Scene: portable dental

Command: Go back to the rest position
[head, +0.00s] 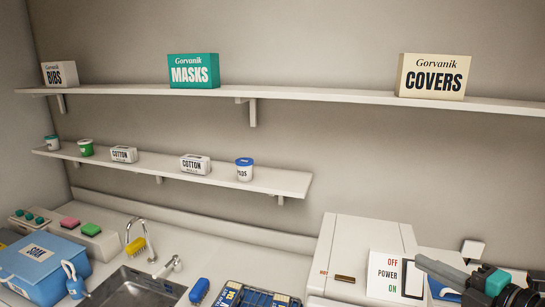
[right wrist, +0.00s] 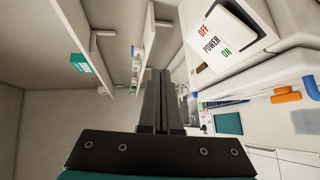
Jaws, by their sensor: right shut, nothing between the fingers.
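My right gripper (head: 424,263) reaches in from the lower right of the head view, with its dark fingers pointing left. It is shut and empty. Its fingertips overlap the right part of the white OFF/POWER/ON panel (head: 385,273) in that view; I cannot tell the distance between them. In the right wrist view the two fingers (right wrist: 157,75) lie side by side, with the panel (right wrist: 214,38) off to the upper right, apart from them. My left gripper is not in view.
The white machine (head: 357,240) stands at the counter's right. A sink (head: 135,288), a blue box (head: 40,262) and a blue tray (head: 258,298) are at the left and middle. The upper shelf (head: 320,95) holds boxes; the lower shelf (head: 285,181) holds tubs and cotton packs.

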